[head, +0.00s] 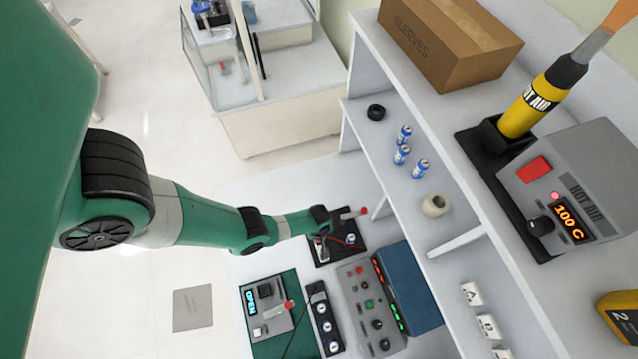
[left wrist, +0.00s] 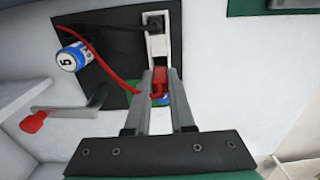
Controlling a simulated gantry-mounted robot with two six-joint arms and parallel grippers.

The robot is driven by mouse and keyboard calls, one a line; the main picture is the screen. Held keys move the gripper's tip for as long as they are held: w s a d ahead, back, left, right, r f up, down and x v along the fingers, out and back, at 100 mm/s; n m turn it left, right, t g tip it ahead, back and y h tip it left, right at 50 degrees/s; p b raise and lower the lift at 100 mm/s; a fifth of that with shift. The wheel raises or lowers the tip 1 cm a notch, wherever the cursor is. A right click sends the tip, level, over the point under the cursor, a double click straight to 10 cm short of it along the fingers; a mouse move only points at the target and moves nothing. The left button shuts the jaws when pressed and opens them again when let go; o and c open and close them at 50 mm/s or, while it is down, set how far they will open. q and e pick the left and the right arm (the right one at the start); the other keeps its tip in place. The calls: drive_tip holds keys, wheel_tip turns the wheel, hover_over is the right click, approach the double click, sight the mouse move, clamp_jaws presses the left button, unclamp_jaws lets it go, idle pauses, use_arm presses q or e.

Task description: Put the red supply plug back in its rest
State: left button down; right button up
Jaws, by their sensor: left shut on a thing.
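My left gripper (head: 324,243) reaches in from the left over a black board (head: 341,257). In the left wrist view its two fingers (left wrist: 160,84) are shut on the red supply plug (left wrist: 159,80). A red cable (left wrist: 104,70) runs from beside the plug in a curve over the board (left wrist: 100,35). A white holder (left wrist: 157,46) lies just beyond the fingertips, with a black plug (left wrist: 155,24) at its far end. The plug's lower end is partly hidden between the fingers, and I cannot tell whether it touches the holder. My right gripper is not in view.
A blue-and-white cell (left wrist: 70,58) marked 5 stands on the board's left side. A red-handled lever (left wrist: 34,122) sticks out beside it.

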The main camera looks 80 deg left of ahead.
sight(319, 241)
use_arm(q)
drive_tip(key=shift+f, duration=0.2)
drive_tip(key=shift+f+b, duration=0.3)
drive_tip(key=shift+b, duration=0.2)
drive_tip(key=shift+f+b, duration=1.25)
drive_tip(key=c, duration=0.7)
unclamp_jaws()
drive_tip(key=shift+s, duration=0.1)
wheel_tip(319, 241, up, 12)
drive_tip(key=p, duration=1.2)
drive_tip(key=shift+s+f, duration=0.1)
drive_tip(key=shift+f, duration=0.1)
